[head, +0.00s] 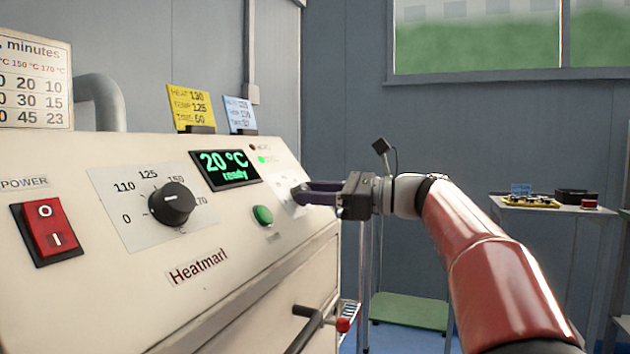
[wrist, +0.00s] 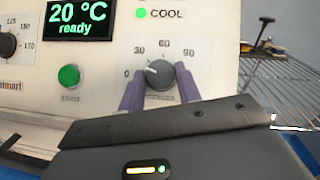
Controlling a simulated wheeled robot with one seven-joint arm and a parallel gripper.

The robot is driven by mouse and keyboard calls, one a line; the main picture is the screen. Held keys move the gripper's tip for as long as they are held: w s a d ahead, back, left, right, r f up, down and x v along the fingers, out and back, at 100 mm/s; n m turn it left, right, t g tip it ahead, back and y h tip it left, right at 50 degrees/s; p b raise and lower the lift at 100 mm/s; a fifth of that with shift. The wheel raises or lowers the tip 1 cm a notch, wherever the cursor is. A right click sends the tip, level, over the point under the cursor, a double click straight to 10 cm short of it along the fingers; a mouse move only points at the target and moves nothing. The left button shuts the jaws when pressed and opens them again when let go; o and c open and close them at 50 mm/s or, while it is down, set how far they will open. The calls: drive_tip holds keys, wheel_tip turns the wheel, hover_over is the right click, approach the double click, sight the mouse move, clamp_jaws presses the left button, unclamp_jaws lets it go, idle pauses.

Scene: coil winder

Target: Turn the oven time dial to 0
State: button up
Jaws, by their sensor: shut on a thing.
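The oven time dial (wrist: 161,75) is a dark round knob on a grey plate marked 0, 30, 60 and 90. Its white pointer line slants up and to the left, between the 0 and 30 marks. My gripper (wrist: 160,88) has one purple finger on each side of the knob and is shut on it.
The temperature dial (head: 172,204), red power switch (head: 48,230) and green button (head: 262,214) lie left of my gripper. The display (head: 226,169) reads 20 °C ready, and the green COOL lamp (wrist: 141,14) is lit. A wire rack (wrist: 265,75) stands to the right.

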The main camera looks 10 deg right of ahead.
drive_tip(key=n+g+p, duration=0.1)
drive_tip(key=n, duration=0.1)
drive_tip(key=n+g+p, duration=0.1)
drive_tip(key=p, duration=0.1)
drive_tip(key=shift+w+d+r+n, duration=0.1)
drive_tip(key=shift+w+r+n, duration=0.1)
drive_tip(key=shift+n, duration=0.2)
drive_tip(key=shift+f+n+g+y+p, duration=0.1)
drive_tip(key=shift+n+g+y+p, duration=0.2)
drive_tip(key=shift+n+g+p, duration=0.35)
drive_tip(key=shift+f+n+g, duration=0.1)
drive_tip(key=shift+n+g, duration=0.15)
drive_tip(key=o, duration=1)
drive_tip(key=shift+c, duration=0.2)
drive_tip(key=shift+d, duration=0.1)
drive_tip(key=v, duration=0.7)
drive_tip(key=shift+d+p, duration=0.3)
